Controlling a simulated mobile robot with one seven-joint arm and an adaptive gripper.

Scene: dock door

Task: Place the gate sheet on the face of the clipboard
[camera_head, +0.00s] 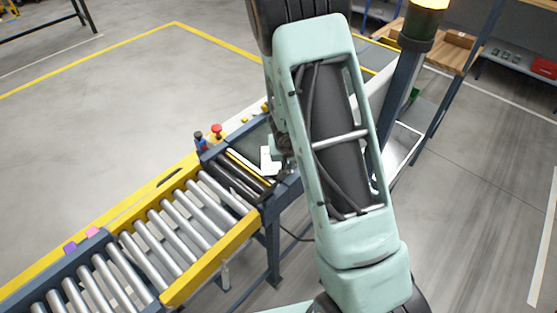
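A small white sheet-like piece (269,160) shows just left of my arm, at the far end of the roller conveyor. It may be the gate sheet, but it is too small to be sure. My gripper (279,150) is mostly hidden behind my arm, close to the white piece. I cannot tell whether its fingers touch or hold the piece. I cannot make out the clipboard for certain; a dark flat surface lies around the white piece.
The roller conveyor (218,272) with yellow side rails runs from lower left to the middle. A red button (216,131) and a blue-and-dark item (199,141) stand on its far rail. Pink (92,231) and purple (70,248) pieces sit on the rail. Open floor lies at upper left.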

